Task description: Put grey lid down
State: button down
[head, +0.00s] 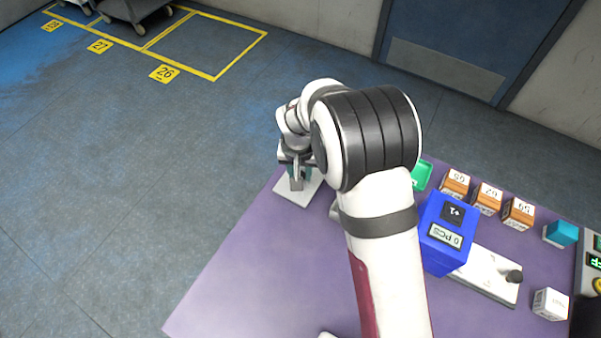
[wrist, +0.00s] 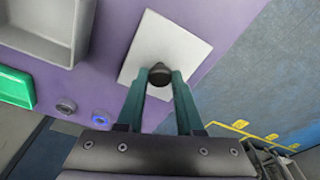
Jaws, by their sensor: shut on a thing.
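The grey lid is a flat, pale square plate (head: 306,194) with a dark round knob, at the far left edge of the purple table in the head view. In the wrist view the lid (wrist: 153,43) shows whole apart from the part behind my fingers. My gripper (wrist: 161,78) is shut on the lid's knob (wrist: 160,70), its two teal fingers on either side. In the head view my gripper (head: 297,177) points down over the plate. The lid lies flat over the table; I cannot tell whether it touches the top.
A blue counter box (head: 447,235), labelled orange boxes (head: 487,198), a teal cube (head: 561,233) and a white cube (head: 550,304) stand right. A green container (wrist: 16,86) and grey open tray (wrist: 68,35) are left in the wrist view. The purple table's front left (head: 240,280) is clear.

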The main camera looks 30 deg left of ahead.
jog(key=shift+f, duration=0.55)
jog(key=shift+f, duration=0.15)
jog(key=c, duration=0.5)
grip_release()
jog(key=shift+c, duration=0.2)
